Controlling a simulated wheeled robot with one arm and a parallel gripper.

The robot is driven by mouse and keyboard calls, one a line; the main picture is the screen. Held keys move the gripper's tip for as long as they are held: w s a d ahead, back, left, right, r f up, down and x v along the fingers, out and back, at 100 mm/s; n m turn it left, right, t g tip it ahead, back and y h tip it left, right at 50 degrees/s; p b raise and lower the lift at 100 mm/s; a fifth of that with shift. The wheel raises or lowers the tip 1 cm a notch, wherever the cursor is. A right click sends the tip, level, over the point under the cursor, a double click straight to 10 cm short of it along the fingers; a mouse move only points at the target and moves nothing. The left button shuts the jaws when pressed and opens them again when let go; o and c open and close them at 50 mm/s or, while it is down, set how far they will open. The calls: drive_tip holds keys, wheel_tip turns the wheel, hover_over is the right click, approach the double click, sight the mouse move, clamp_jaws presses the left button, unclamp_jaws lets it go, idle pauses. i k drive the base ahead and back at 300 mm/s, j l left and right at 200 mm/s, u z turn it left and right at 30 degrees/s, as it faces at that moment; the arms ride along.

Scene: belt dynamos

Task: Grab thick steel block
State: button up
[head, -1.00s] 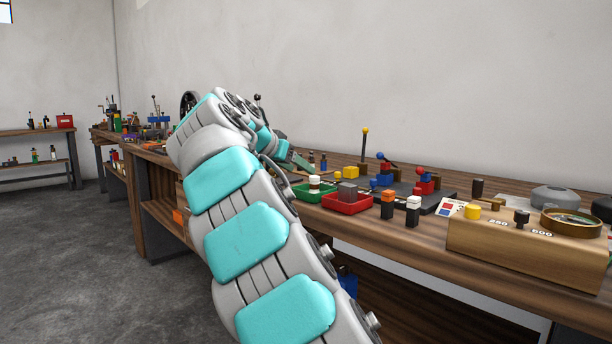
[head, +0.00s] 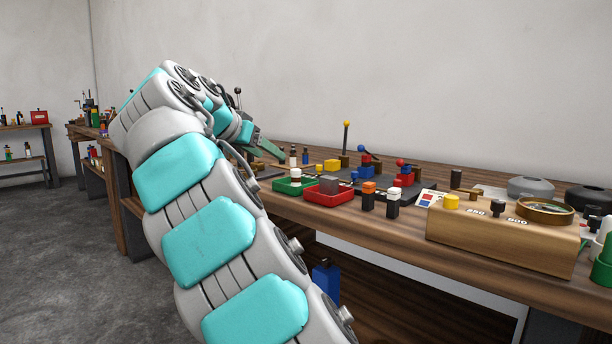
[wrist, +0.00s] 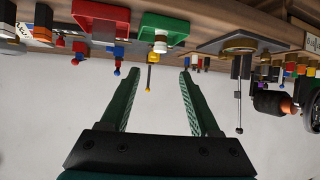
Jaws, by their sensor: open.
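A grey steel block (head: 329,184) sits in the red tray (head: 343,199) on the long bench in the head view. My gripper (head: 271,150) has green fingers and is left of and above the red tray in the head view. In the wrist view its fingers (wrist: 160,75) are spread apart with nothing held between them. My arm hides part of the bench.
A green tray (head: 291,186) with a white-topped piece stands just left of the red tray. Orange-topped (head: 368,195) and white-topped (head: 393,202) black blocks stand right of it. Coloured knobs and a tall yellow-tipped rod (head: 346,136) rise behind. A wooden box (head: 500,238) with a dial is farther right.

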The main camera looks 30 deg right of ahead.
sight(328, 185)
drive_tip(key=j+z, duration=0.55)
drive_tip(key=z, duration=0.2)
drive_tip(key=k+j+z, duration=0.15)
drive_tip(key=z, duration=0.25)
drive_tip(key=j, duration=0.1)
